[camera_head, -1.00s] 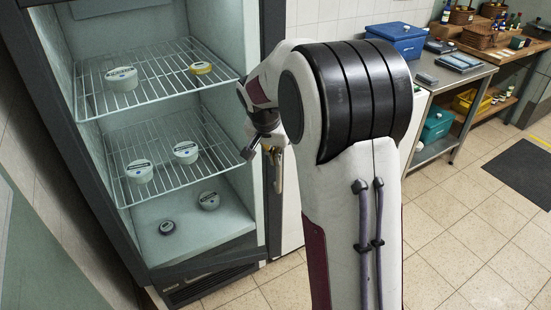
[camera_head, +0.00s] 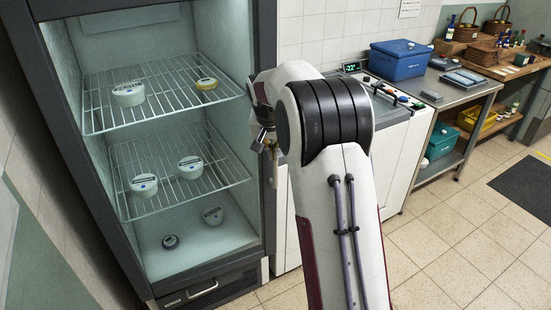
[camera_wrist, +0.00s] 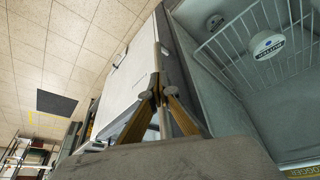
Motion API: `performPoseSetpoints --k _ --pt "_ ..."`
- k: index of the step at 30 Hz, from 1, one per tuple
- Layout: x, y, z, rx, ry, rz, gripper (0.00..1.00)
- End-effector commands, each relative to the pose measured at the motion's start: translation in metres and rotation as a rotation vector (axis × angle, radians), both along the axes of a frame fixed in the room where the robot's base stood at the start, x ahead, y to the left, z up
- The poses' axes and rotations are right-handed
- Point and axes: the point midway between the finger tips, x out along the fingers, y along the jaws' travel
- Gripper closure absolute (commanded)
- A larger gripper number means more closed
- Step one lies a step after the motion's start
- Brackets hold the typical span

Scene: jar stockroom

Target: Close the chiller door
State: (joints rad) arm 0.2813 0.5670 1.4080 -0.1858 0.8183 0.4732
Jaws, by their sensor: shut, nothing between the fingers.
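The chiller (camera_head: 262,100) stands open at the left of the head view, its shelves and floor exposed. A grey-green panel (camera_head: 25,265) at the lower left edge looks like part of its swung-open door; the rest is out of view. My gripper (camera_head: 264,140) is at the chiller's right front edge, partly hidden by my arm. In the wrist view, my gripper (camera_wrist: 157,92) is shut and empty, with tan fingers beside a thin upright strip. I cannot tell whether they touch it. The door is not clearly seen in the wrist view.
White-lidded tubs (camera_head: 129,93) and other small jars stand on the wire shelves (camera_head: 110,122) and chiller floor. A white cabinet (camera_head: 392,165) stands right of the chiller, then a steel table (camera_head: 468,92) with a blue box (camera_head: 400,62). Open tiled floor (camera_head: 455,240) lies right of my arm.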

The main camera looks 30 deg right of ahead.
Motion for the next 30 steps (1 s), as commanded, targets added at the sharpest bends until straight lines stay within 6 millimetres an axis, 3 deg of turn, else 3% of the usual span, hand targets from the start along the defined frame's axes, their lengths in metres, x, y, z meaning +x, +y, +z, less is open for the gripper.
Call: performPoseSetpoints --k 18,30 --pt "0.046 -0.009 0.000 -0.001 -0.005 0.089 1.00" --pt "0.049 -0.010 -0.002 -0.003 -0.005 0.095 1.00"
